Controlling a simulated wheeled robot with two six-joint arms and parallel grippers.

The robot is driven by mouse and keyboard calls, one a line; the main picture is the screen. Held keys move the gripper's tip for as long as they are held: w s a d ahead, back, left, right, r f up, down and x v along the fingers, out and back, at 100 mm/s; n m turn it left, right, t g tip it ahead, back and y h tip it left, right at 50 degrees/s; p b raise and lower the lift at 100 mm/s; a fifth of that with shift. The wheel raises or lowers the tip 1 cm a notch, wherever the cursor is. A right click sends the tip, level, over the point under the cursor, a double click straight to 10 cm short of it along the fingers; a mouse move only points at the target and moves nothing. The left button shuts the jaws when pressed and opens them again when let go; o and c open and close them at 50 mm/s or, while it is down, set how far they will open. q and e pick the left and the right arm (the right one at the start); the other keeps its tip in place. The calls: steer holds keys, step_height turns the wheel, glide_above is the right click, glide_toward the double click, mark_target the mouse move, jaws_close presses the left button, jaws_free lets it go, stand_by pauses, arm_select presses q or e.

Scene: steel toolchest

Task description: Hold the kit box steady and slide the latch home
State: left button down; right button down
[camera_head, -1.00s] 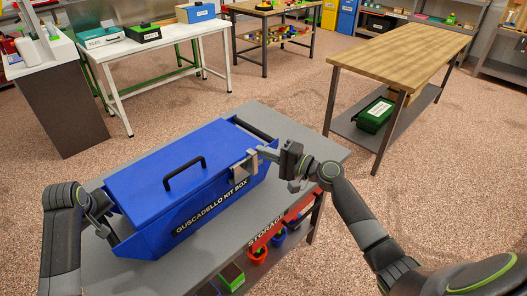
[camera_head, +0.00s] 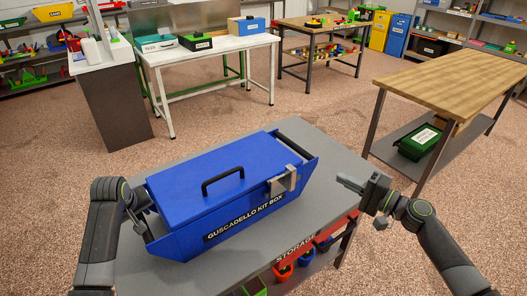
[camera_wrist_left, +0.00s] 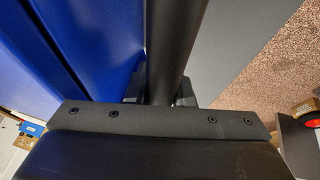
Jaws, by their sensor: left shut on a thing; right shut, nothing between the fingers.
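The blue kit box (camera_head: 190,190), labelled "GUSCADELLO KIT BOX", sits on a grey table, its lid down and a black handle on top. The grey metal latch (camera_head: 284,182) is on its front face near the right end. My left gripper (camera_head: 145,208) is at the box's left end, shut on a dark round bar (camera_wrist_left: 175,45), which runs beside the blue wall in the left wrist view. My right gripper (camera_head: 345,182) is shut and empty, to the right of the latch and apart from it. I cannot tell how far the latch is seated.
The grey table (camera_head: 330,160) has free room to the right of the box. Its lower shelf holds small red and blue bins. A wooden-topped table (camera_head: 440,80) stands at right with a green case (camera_head: 418,143) below. A white table (camera_head: 210,48) stands behind.

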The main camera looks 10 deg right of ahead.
arm_select(q)
steer(key=shift+s+f, duration=0.2)
steer(key=shift+f, duration=0.15)
steer(key=c, duration=1.6)
jaws_free()
steer(key=shift+w+d+r, duration=0.2)
steer(key=shift+r, duration=0.05)
steer(key=o, duration=0.4)
steer(key=shift+w+f, duration=0.1)
steer(key=shift+w, duration=0.05)
steer(key=shift+o, duration=0.2)
steer(key=shift+a, duration=0.1)
